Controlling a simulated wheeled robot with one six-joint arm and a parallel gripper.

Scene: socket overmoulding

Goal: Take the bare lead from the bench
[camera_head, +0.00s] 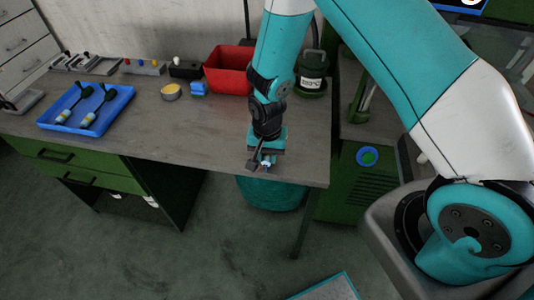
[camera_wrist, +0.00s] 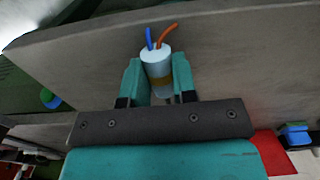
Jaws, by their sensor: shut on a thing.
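The lead is only a small spot there, mostly hidden by the fingers. I cannot tell whether it touches the bench top.
A blue tray (camera_head: 121,103) with two dark-headed leads stands at the bench's left. A red bin (camera_head: 226,72), a yellow-topped tin (camera_head: 171,91), a blue block (camera_head: 198,88) and a dark pot (camera_head: 312,80) stand toward the back. The middle of the bench is clear.

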